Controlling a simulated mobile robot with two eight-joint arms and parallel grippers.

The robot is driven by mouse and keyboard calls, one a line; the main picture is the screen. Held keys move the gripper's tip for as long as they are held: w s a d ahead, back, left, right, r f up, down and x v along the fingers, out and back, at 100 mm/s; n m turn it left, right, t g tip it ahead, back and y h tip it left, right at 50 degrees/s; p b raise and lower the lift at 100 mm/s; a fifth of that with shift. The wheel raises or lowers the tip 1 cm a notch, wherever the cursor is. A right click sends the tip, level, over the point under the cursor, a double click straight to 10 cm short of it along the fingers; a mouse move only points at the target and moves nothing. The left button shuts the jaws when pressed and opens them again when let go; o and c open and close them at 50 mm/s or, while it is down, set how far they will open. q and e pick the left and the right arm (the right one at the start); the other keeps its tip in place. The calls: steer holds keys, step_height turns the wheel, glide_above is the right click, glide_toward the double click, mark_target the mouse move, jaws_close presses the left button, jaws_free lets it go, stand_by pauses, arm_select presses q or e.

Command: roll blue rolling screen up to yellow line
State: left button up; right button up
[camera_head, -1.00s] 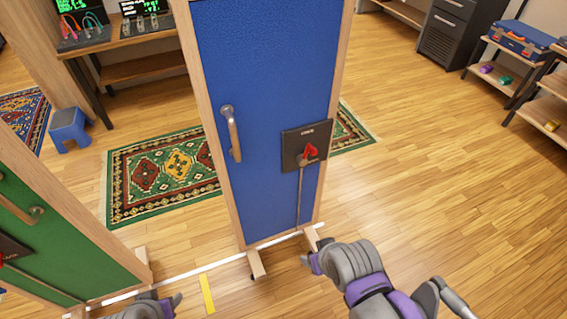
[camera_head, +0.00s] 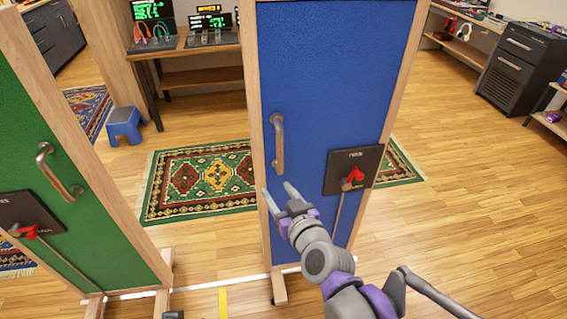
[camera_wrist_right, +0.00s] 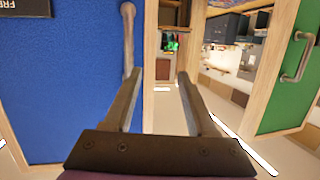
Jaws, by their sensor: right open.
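The blue rolling screen (camera_head: 330,75) stands upright in a wooden frame, its foot by a white floor line (camera_head: 200,285). A metal handle (camera_head: 278,145) is on its left side. A black plate (camera_head: 335,172) with a red lever (camera_head: 353,177) is on its right. A short yellow line (camera_head: 222,303) lies on the floor left of the screen's foot. My right gripper (camera_head: 277,189) is open and empty, just below the handle in the picture. In the right wrist view the handle (camera_wrist_right: 128,35) is beyond the left finger, not between the fingers. My left gripper is out of view.
A green screen (camera_head: 75,150) with its own handle (camera_head: 58,172) stands close on the left. A patterned rug (camera_head: 200,185) lies behind the screens, with a blue stool (camera_head: 124,125) beside it. The floor at the right is clear.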

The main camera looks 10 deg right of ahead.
mark_target(280, 153)
steer(key=w+m+t+h+b, duration=0.1)
steer(key=w+h, duration=0.1)
steer(key=w, duration=0.4)
steer(key=w+d+f+m+t+h+b, duration=0.1)
steer(key=w+m+h, duration=0.1)
steer(key=w, duration=0.4)
steer(key=w+d+f+m+t+h+b, duration=0.1)
steer(key=w+h, duration=0.1)
steer(key=w, duration=0.3)
steer(key=shift+w+f+h, duration=0.25)
steer(key=shift+w+h, duration=0.15)
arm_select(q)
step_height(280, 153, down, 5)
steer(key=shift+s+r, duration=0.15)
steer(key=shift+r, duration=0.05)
arm_select(e)
jaws_close()
